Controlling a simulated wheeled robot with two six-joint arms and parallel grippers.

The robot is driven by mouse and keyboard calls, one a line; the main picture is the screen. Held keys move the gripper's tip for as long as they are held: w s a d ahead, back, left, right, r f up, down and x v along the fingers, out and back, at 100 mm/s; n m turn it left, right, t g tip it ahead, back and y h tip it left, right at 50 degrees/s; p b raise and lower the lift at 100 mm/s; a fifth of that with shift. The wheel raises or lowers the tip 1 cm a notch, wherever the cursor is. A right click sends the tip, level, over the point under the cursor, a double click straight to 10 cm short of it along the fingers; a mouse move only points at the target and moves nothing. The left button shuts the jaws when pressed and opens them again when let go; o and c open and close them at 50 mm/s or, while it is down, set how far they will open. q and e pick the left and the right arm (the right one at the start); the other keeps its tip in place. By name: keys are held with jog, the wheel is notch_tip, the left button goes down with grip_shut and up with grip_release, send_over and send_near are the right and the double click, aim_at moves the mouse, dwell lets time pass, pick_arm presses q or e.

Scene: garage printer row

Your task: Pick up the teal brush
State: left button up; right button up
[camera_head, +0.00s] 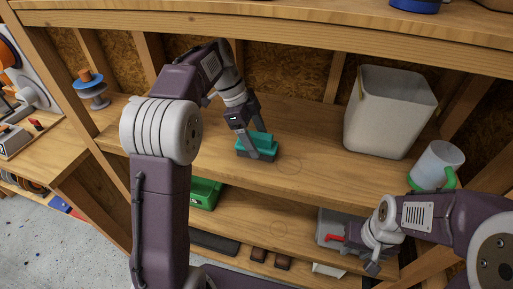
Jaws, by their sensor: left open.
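The teal brush (262,141) lies on the middle wooden shelf, a blocky teal piece with a darker lower part. My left gripper (248,143) reaches down over it from above and behind, with its open fingers at the brush's left part. One finger shows in front of the brush; whether the fingers touch it cannot be told. My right gripper (373,267) hangs low at the right, beside the lower shelf and well away from the brush. Its fingers are small and partly hidden by the wrist, so its opening is unclear.
A green box (204,193) and a grey container (336,222) sit below. A blue and orange spool (91,88) stands left.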

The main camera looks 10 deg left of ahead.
pick_arm(q)
jog(key=shift+x, duration=1.2)
jog(key=shift+r, duration=0.1)
jog(key=c, duration=1.5)
jog(key=shift+r, duration=0.55)
notch_tip(320, 180, up, 2)
jog(key=shift+r+p, duration=0.1)
jog(key=shift+p, duration=0.35)
jog(key=s+b, duration=0.2)
jog(key=s, duration=0.5)
jog(key=shift+s+a+b, duration=0.1)
jog(key=shift+b, duration=0.3)
jog(key=s, duration=0.5)
jog(key=s+b, duration=0.1)
jog(key=s, duration=0.5)
jog(key=shift+a+r+b, duration=0.1)
jog(key=shift+a+b, duration=0.1)
jog(key=shift+b, duration=0.1)
jog(key=shift+w, duration=0.1)
